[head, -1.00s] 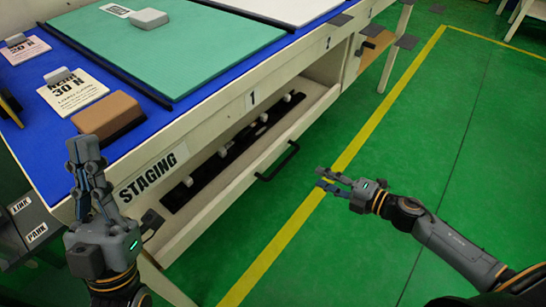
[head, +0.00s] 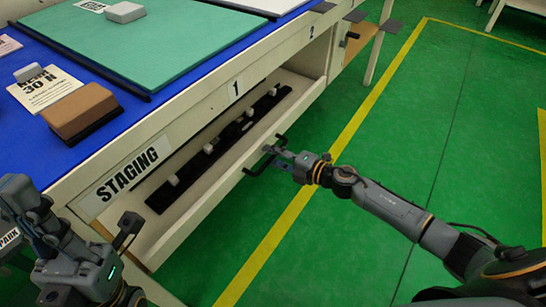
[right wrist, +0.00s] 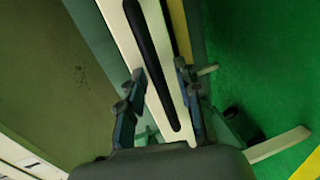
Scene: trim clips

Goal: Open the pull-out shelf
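The pale pull-out shelf (head: 205,197) is under the blue-topped table, and its inside shows below the label "1". Its black bar handle (head: 262,163) is on the front panel. My right gripper (head: 280,154) is at this handle, partly covering it. In the right wrist view, the open fingers (right wrist: 158,82) stand on either side of the black handle (right wrist: 152,45) and pale panel edge, with gaps; I see no firm grip. My left gripper (head: 35,215) is at the lower left, beside the table's front; its finger gap is unclear.
A black strip (head: 160,198) with several white knobs lies in the shelf. The blue table (head: 30,150) carries a green mat (head: 150,50), a brown block (head: 80,110) and cards. The green floor (head: 400,130) in front is clear, with a yellow line.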

